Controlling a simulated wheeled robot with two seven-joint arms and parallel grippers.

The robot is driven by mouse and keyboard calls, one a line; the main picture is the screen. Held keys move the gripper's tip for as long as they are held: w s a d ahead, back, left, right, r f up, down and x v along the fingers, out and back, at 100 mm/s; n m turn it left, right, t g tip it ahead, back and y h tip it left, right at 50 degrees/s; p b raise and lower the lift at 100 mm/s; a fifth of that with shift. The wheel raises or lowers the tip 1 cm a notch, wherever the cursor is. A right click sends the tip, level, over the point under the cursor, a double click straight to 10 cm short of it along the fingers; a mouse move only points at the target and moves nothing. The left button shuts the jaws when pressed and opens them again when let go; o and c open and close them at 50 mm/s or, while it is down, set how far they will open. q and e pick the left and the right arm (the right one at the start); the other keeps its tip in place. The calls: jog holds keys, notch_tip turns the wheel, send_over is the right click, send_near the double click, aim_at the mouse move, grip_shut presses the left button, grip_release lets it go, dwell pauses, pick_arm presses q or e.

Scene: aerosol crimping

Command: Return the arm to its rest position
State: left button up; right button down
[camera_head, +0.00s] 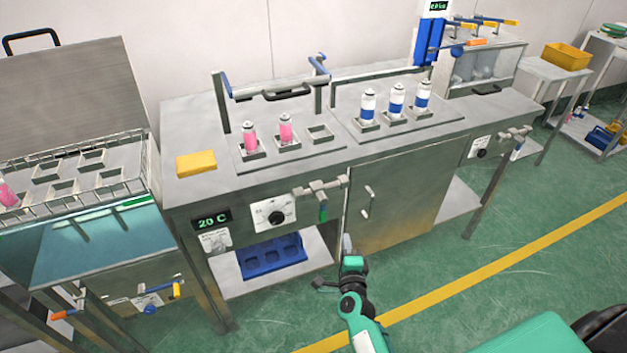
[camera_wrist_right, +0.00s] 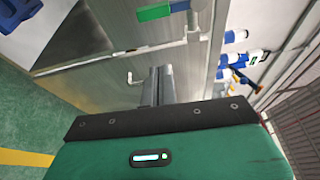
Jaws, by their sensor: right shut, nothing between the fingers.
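My right arm (camera_head: 362,322) reaches up from the bottom of the head view, in front of the steel bench. My right gripper (camera_head: 347,243) is shut and empty, in front of the bench's cabinet door. In the right wrist view the two fingers (camera_wrist_right: 158,86) lie together, with nothing between them, near the door handle. My left gripper is not in view.
The steel bench (camera_head: 400,152) carries pink cans (camera_head: 286,130) and blue-and-white cans (camera_head: 396,100) in holders. A water bath (camera_head: 90,240) stands at left. A valve with a green handle (camera_head: 322,208) juts from the bench front. Green floor (camera_head: 480,265) at right is clear.

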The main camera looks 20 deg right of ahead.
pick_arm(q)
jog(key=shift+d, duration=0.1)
pick_arm(e)
jog(key=s+a+f+n+g+y+p, duration=0.2)
jog(key=s+a+f+n+g+y, duration=0.15)
jog(key=s+f+n, duration=0.7)
jog(key=s+a+f+n+g+y+p, duration=0.2)
jog(key=s+a+f+n+g+y, duration=0.25)
jog(key=f, duration=1.15)
pick_arm(q)
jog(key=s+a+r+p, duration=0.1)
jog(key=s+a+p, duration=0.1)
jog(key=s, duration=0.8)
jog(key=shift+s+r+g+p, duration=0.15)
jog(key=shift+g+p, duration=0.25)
jog(key=shift+p, duration=0.35)
pick_arm(e)
jog(key=s+d+f+n+g+h, duration=0.1)
jog(key=s+d+f+n+g, duration=0.1)
jog(key=s, duration=0.9)
jog(key=s+d+f+n+g+h, duration=0.1)
jog(key=s+d+f+n+g, duration=0.1)
jog(key=s+f, duration=0.4)
jog(key=s+d+f+n+g, duration=0.2)
jog(key=s+f+n+g, duration=0.2)
jog(key=s, duration=1.2)
jog(key=shift+s+f+n+h, duration=0.15)
jog(key=shift+f+n+h, duration=0.25)
jog(key=shift+n, duration=0.3)
